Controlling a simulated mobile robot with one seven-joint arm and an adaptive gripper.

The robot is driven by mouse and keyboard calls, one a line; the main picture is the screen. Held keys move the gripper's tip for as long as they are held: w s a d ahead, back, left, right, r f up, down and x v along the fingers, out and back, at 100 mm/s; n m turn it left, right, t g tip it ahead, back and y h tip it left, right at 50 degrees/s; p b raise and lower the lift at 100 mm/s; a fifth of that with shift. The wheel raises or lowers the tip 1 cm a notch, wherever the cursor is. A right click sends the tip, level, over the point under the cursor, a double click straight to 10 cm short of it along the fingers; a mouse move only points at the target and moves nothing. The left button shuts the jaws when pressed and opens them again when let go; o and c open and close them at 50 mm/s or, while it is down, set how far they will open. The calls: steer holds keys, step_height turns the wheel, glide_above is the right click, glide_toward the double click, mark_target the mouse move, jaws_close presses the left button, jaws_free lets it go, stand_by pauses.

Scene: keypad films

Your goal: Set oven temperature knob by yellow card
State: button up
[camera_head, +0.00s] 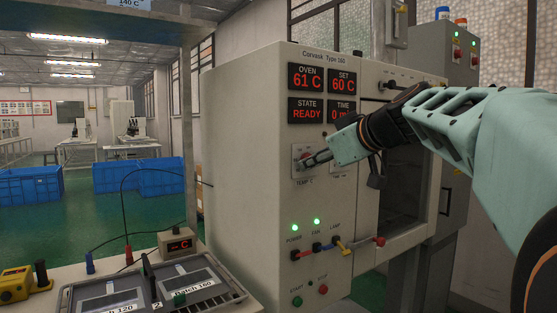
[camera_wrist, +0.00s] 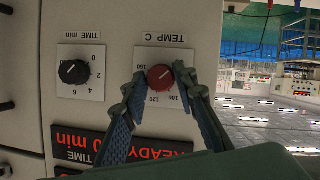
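The oven (camera_head: 250,150) is a pale cabinet with red displays reading OVEN 61 C, SET 60 C and STATE READY; the TIME value is partly hidden. Its red temperature knob (camera_wrist: 160,77) sits on a white TEMP C plate, which appears upside down in the wrist view. My gripper (camera_wrist: 159,76) has its two fingers apart, one on each side of this knob; firm contact does not show. In the head view my gripper (camera_head: 306,161) covers most of the knob. No yellow card shows; a pale blue sign (camera_head: 128,3) at the top reads 140 C.
The black TIME knob (camera_wrist: 75,72) is beside the temperature knob. Coloured levers (camera_head: 335,248) and start and stop buttons (camera_head: 310,295) are lower on the panel.

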jaws_close()
steer(key=m+y+p, duration=0.1)
steer(key=m+y, duration=0.1)
steer(key=m, duration=0.2)
steer(key=m+g+y+p, duration=0.1)
steer(key=m+y+p, duration=0.1)
steer(key=m, duration=0.3)
steer(key=d+m+g+y+p, duration=0.1)
steer(key=m+y, duration=0.3)
steer(key=m, duration=0.1)
steer(key=shift+w+f+p, duration=0.2)
steer(key=shift+w+p, duration=0.05)
steer(key=shift+p, duration=0.15)
stand_by(0.5)
stand_by(0.4)
steer(key=shift+o, duration=2.4)
jaws_free()
steer(key=shift+a, duration=0.1)
